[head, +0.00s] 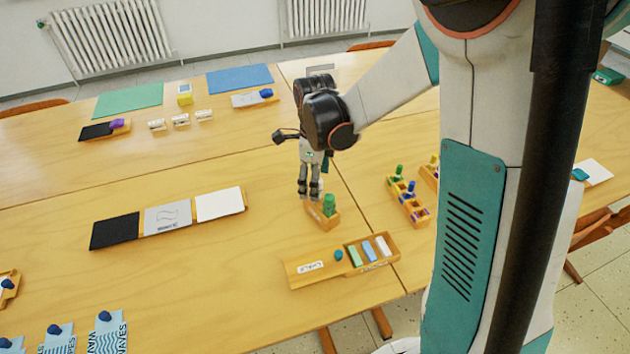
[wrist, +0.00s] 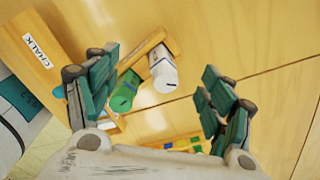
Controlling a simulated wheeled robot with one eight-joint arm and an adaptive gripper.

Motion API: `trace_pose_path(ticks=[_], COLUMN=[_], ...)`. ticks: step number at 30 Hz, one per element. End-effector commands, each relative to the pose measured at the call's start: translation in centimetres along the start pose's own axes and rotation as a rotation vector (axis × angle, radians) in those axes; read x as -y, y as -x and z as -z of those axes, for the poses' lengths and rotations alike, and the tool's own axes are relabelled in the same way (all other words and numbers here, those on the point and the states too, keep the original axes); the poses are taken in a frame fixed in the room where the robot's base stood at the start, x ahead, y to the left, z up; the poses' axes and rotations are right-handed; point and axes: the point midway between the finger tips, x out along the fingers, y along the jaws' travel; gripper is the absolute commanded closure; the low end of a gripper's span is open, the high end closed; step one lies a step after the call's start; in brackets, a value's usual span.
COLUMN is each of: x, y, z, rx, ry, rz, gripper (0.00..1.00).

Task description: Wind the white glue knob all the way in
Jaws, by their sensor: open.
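In the wrist view the white glue stick (wrist: 163,72) has a round white end with a dark mark and a bluish band. It lies between the fingers of my open gripper (wrist: 161,66), with visible gaps on both sides. A green glue stick (wrist: 124,92) is beside it, close to the left finger. Both are in a small wooden holder (wrist: 143,50). In the head view my gripper (head: 309,192) points down over the holder (head: 322,219), left of the green stick (head: 329,204). The white stick is hidden there by my gripper.
A wooden chalk box (head: 318,272) with coloured blocks is in front of the holder. A rack of small coloured pieces (head: 408,203) stands to the right. A strip of black, grey and white panels (head: 168,217) lies left. The table between is clear.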

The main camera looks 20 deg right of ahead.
Motion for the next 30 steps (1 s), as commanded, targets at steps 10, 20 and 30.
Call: trace_pose_path(ticks=[10, 20, 30], x=[0.36, 0.72, 0.72], y=[-0.01, 0.0, 0.0], z=[0.27, 0.54, 0.54], rx=[0.0, 0.0, 0.0], ry=[0.001, 0.002, 0.002], rz=[0.0, 0.0, 0.0], gripper=[0.25, 0.25, 0.51])
